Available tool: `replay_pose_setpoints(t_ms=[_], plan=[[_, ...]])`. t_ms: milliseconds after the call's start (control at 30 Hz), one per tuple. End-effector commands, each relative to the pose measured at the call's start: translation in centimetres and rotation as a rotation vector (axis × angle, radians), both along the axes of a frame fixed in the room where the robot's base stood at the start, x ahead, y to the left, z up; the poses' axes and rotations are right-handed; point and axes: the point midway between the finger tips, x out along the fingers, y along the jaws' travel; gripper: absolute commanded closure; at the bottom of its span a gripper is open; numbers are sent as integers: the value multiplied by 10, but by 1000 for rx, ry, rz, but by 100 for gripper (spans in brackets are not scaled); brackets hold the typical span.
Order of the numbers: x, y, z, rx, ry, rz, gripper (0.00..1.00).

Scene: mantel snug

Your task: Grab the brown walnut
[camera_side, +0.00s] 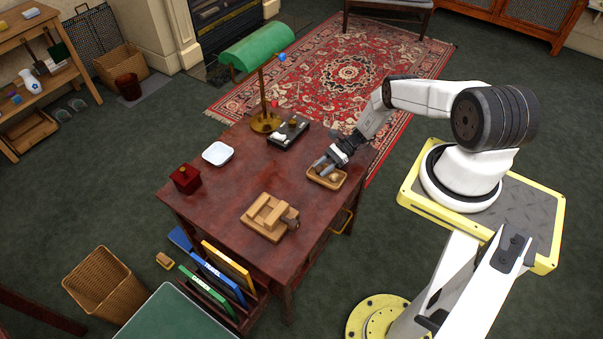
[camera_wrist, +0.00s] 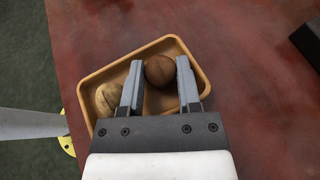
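The brown walnut (camera_wrist: 160,70) lies in a small wooden tray (camera_wrist: 97,78), near the tray's far end in the wrist view. A lighter tan walnut (camera_wrist: 108,98) lies in the same tray to the left, just outside my left finger. My gripper (camera_wrist: 160,76) is open, with its two grey fingers reaching over the tray. The brown walnut sits between the fingertips, and I cannot tell whether either finger touches it. In the side view my gripper (camera_side: 322,165) points down at the tray (camera_side: 325,182) near the table's right edge; the brown walnut is not clear there.
The dark red table (camera_side: 230,210) also holds a wooden vise-like block (camera_side: 268,215), a white dish (camera_side: 217,153), a red box (camera_side: 185,179), a black tray (camera_side: 290,133) and a brass stand (camera_side: 265,122). Bare tabletop lies left of the wooden tray.

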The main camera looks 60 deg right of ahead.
Motion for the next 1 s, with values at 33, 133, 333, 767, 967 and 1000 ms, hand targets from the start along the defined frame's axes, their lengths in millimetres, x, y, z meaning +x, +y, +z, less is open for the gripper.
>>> replay_pose_setpoints(t_ms=[33,133,333,767,967,1000], plan=[[0,0,0,0,0,0,80],[0,0,0,0,0,0,100],[0,0,0,0,0,0,100],[1,-1,8,0,1,0,100],[1,-2,21,-1,-1,-1,100],[1,-1,24,0,0,-1,100]])
